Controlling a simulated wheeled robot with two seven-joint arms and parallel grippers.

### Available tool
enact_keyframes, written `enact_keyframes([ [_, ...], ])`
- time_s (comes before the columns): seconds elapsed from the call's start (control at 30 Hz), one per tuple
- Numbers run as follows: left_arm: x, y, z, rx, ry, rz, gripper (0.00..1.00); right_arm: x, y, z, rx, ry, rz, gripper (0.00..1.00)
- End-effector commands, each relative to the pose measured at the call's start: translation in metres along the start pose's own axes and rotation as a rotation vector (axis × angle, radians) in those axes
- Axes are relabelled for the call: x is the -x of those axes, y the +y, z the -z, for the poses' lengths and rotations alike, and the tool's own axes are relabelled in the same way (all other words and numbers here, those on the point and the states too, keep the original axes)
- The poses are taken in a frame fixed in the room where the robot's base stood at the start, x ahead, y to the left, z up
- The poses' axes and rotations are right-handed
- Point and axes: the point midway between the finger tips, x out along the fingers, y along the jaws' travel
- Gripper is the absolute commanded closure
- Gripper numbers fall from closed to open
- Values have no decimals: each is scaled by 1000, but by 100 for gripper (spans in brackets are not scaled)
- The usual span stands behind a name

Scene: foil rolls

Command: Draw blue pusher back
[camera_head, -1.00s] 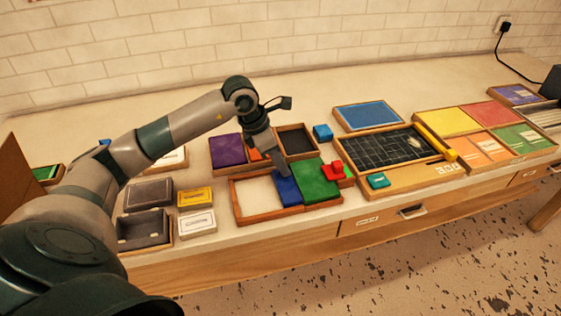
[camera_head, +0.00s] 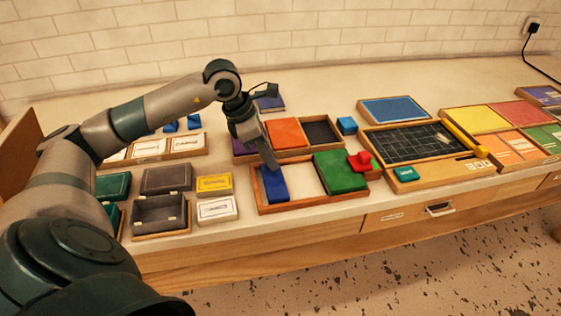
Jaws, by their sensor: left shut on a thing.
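The blue pusher (camera_head: 274,187) is an upright-edged blue block in the left part of a shallow wooden tray (camera_head: 300,206). My left gripper (camera_head: 270,164) reaches down from above and is shut on its upper end; the fingertips are small and partly hard to make out. A green block (camera_head: 340,173) fills the right part of the same tray. A bare pale strip of tray floor lies between the blue pusher and the green block. My right gripper is not in view.
A red piece (camera_head: 361,161) sits at the green block's right edge. Behind the tray is a box with orange (camera_head: 286,132) and dark compartments. Grey boxes (camera_head: 165,180) and small yellow and white cards stand at left. A chalkboard tray (camera_head: 410,143) lies at right.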

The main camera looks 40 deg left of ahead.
Motion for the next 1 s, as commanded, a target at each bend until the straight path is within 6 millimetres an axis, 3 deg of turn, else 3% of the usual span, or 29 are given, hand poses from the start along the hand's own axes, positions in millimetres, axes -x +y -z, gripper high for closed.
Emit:
enact_keyframes([
  [0.47,4,0,9,1,3,-1,100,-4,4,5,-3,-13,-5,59],
  [0.5,4,0,9,1,3,-1,70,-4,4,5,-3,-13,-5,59],
  [0.53,4,0,9,1,3,-1,63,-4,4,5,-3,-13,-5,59],
  [1.0,9,1,8,0,-2,-3,61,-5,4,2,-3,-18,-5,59],
])
